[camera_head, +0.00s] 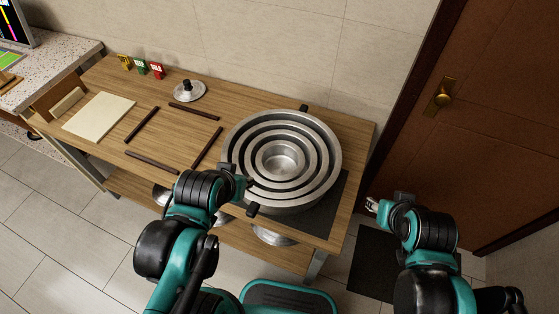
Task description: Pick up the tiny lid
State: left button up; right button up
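A small silver lid (184,96) with a dark knob lies on the wooden table (105,75), toward the back wall and left of the nested pots. My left gripper (247,186) is over the front left rim of the nested pots, right of and nearer than the small lid, and well apart from it. Its fingers are too small and dark to read. My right gripper (371,205) is off the table's right side, near the door. Its fingers are also unclear. More silver lids (272,237) show partly on the shelf below, some hidden by my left arm.
Nested steel pots (332,150) with dark handles fill the table's right part. Dark strips (141,125) frame a bare area in the middle. A pale board (98,116) lies at left, and coloured price tags (141,67) stand at the back. A brown door (490,130) closes the right.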

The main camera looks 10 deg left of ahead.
aim_at(187, 91)
jog(key=j+z, duration=0.15)
jog(key=j, duration=0.35)
jog(key=j+z, duration=0.1)
jog(key=j, duration=0.4)
jog(key=k+j+z, duration=0.15)
jog(key=j, duration=0.3)
jog(key=j+z, duration=0.1)
jog(key=j, duration=0.4)
jog(key=k+j+z, duration=0.15)
jog(key=j, duration=0.3)
jog(key=k+j+z, duration=0.1)
jog(key=j, duration=0.4)
jog(key=i+j+z, duration=0.1)
jog(key=i+j, duration=0.15)
